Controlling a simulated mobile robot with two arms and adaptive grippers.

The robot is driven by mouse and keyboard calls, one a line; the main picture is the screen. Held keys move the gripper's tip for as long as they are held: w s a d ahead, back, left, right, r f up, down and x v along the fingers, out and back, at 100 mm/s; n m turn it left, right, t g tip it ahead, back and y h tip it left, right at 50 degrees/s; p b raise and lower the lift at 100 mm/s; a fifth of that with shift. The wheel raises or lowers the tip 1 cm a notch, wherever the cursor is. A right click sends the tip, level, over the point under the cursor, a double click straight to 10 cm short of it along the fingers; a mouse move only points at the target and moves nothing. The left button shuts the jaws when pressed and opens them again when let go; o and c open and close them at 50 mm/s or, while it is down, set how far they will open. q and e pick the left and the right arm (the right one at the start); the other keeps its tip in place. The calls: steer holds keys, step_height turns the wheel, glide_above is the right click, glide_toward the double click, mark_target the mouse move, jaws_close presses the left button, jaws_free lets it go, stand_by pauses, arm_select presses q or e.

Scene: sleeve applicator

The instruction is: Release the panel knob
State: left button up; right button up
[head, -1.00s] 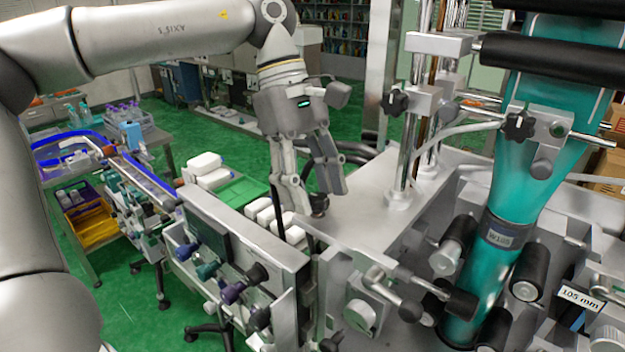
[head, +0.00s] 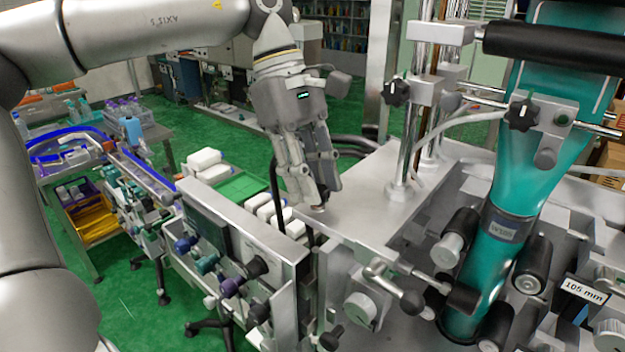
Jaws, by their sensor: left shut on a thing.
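My left gripper (head: 316,199) points down at the near left corner of the grey machine top. Its fingers are close together, shut on the panel knob (head: 319,207). The fingers hide most of that knob, and only a small bit shows at the fingertips. Just left and below stands an upright grey panel (head: 290,275) with a row of other knobs on its front, among them a black one (head: 257,266), a purple one (head: 230,287) and a teal one (head: 206,264). My right gripper is not in view.
A teal sleeve (head: 490,262) runs down between black rollers at the right. Metal posts (head: 412,125) rise from the machine top (head: 365,205), which is bare left of them.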

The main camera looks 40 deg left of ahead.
arm_select(q)
steer(key=n+t+b, duration=0.1)
steer(key=n+b, duration=0.2)
steer(key=n, duration=0.1)
steer(key=shift+s+f+t+b, duration=0.15)
steer(key=shift+s+t+b, duration=0.05)
steer(key=shift+t+b, duration=0.2)
steer(key=n+b, duration=0.1)
steer(key=n, duration=0.1)
steer(key=n+t+b, duration=0.1)
steer(key=n+b, duration=0.1)
steer(key=shift+s+d+n+t+y, duration=0.1)
steer(key=shift+s+n+t+y, duration=0.1)
steer(key=shift+n+t+y, duration=0.15)
steer(key=n+b, duration=0.1)
steer(key=n, duration=0.1)
steer(key=n+t+y+b, duration=0.1)
steer(key=n+b, duration=0.1)
steer(key=shift+s+d, duration=0.15)
steer(key=shift+d, duration=0.05)
steer(key=shift+d+r+n+t+y+b, duration=0.15)
steer(key=shift+n+y+b, duration=0.25)
steer(key=shift+n, duration=0.5)
steer(key=shift+a+r+n+t+y+b, duration=0.15)
steer(key=shift+n+y+b, duration=0.25)
steer(key=shift+n, duration=0.45)
steer(key=shift+d, duration=0.1)
steer(key=o, duration=1)
steer(key=shift+f, duration=0.1)
steer(key=shift+o, duration=0.2)
